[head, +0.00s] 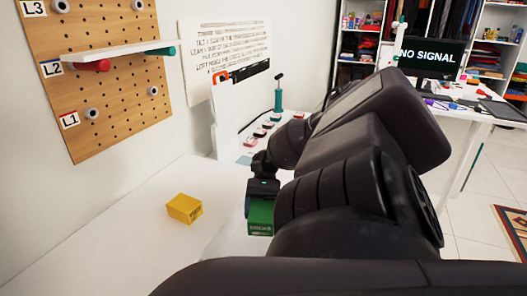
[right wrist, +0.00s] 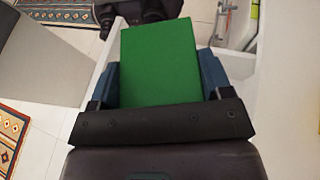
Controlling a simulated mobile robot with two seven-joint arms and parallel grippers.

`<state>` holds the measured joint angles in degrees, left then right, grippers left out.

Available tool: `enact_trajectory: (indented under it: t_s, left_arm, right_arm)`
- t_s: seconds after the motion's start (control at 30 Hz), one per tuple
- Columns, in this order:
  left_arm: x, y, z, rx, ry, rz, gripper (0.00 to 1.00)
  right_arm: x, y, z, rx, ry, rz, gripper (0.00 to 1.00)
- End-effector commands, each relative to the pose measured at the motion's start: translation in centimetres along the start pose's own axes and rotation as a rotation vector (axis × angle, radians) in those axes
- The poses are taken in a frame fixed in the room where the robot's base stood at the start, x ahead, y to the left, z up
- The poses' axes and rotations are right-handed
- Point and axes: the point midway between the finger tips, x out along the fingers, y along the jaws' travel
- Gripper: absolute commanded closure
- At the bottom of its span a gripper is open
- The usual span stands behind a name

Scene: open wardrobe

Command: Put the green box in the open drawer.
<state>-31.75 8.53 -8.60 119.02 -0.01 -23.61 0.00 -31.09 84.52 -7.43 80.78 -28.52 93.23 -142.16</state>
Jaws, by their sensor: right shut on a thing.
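The green box (head: 260,218) is held by my right gripper (head: 261,195) near the front edge of the white table. In the right wrist view the green box (right wrist: 160,62) sits between the two blue fingers, which are shut on its sides. White panels (right wrist: 240,64) show on both sides of the gripper there and look like walls of the open drawer. In the head view a pale edge (head: 222,243) shows left of the box; my right arm hides most of the drawer. I cannot tell whether the box is above or inside it. My left gripper is not in view.
A yellow box (head: 184,208) lies on the white table (head: 120,215), left of the gripper. A pegboard (head: 100,75) with a small shelf hangs on the wall. A green-handled tool (head: 278,100) stands at the back. A monitor (head: 431,58) is on another desk.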

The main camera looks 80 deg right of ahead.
Motion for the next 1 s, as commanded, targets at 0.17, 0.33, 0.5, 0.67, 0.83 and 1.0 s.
enact_trajectory:
  t_s: [0.17, 0.33, 0.5, 0.67, 0.83, 1.0]
  left_arm:
    - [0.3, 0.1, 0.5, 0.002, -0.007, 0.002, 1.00]
    - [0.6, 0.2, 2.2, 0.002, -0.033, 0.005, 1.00]
    - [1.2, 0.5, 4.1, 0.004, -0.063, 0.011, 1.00]
    - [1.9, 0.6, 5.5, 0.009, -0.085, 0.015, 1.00]
    - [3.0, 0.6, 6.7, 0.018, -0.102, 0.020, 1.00]
    - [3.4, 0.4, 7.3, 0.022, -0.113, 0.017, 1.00]
  right_arm:
    - [-0.9, 1.2, 0.3, -0.018, 0.000, 0.044, 0.54]
    - [-0.2, 1.3, -1.4, -0.017, -0.002, 0.052, 0.54]
    - [1.3, 1.4, -5.0, -0.010, -0.003, 0.054, 0.54]
    - [2.6, 1.4, -8.2, -0.008, -0.003, 0.054, 0.54]
    - [4.0, 1.4, -11.5, -0.009, -0.002, 0.053, 0.54]
    - [4.8, 1.3, -13.6, -0.015, -0.001, 0.052, 0.54]
